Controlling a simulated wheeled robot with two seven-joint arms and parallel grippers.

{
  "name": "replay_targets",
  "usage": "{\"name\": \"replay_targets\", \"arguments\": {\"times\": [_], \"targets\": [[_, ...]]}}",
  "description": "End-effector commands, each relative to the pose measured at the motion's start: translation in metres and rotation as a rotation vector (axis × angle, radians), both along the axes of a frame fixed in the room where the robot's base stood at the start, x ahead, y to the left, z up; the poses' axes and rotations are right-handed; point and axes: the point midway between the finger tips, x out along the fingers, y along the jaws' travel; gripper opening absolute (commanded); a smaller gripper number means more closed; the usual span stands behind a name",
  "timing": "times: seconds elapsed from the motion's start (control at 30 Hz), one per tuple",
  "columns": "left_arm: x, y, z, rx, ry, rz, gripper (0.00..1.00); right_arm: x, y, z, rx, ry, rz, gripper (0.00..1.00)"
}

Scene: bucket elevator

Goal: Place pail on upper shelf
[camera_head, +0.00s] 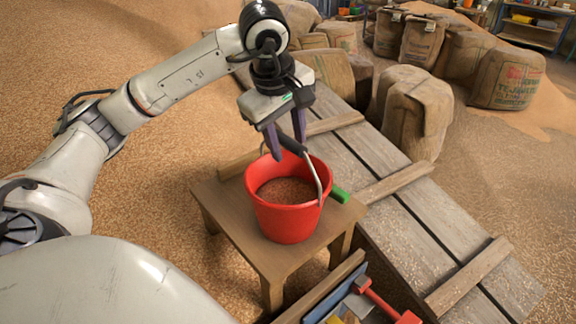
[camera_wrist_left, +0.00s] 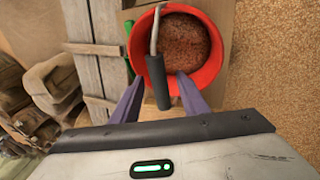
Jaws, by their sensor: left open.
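A red pail (camera_head: 284,221) filled with brown grain stands upright on a small wooden table (camera_head: 222,215). Its metal handle is raised, with a dark grip (camera_head: 292,143) at the top. My left gripper (camera_head: 287,145) is open above the pail, its two purple fingers pointing down near the handle grip. In the left wrist view the pail (camera_wrist_left: 218,75) lies beyond the fingertips, and the dark grip (camera_wrist_left: 157,82) shows between the open fingers (camera_wrist_left: 160,88). I cannot tell if the fingers touch it. My right gripper is not in view. No upper shelf is clearly identifiable nearby.
A plank ramp (camera_head: 400,215) with cross slats runs beside the table. A green-handled object (camera_head: 339,194) lies behind the pail. A box of tools with a red-handled tool (camera_head: 385,304) is at the front. Burlap sacks (camera_head: 415,110) and a blue shelf (camera_head: 530,32) stand farther back.

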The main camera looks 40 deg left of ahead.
Motion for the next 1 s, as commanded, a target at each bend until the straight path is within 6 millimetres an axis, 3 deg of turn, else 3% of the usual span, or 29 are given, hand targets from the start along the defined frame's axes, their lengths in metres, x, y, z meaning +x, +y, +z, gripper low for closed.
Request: {"name": "replay_targets", "arguments": {"times": [0.3, 0.57, 0.8, 1.0], "targets": [[0.013, 0.005, -0.041, -0.002, 0.003, 0.000, 0.41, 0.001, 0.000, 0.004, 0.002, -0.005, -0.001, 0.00], [0.015, 0.006, -0.044, -0.001, 0.001, 0.000, 0.41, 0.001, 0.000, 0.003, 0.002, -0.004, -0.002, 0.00], [0.014, 0.006, -0.044, -0.002, 0.001, 0.000, 0.02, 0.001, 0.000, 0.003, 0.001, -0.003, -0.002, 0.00], [0.014, 0.006, -0.043, -0.002, 0.001, -0.001, 0.00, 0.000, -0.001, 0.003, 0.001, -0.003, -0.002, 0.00]]}}
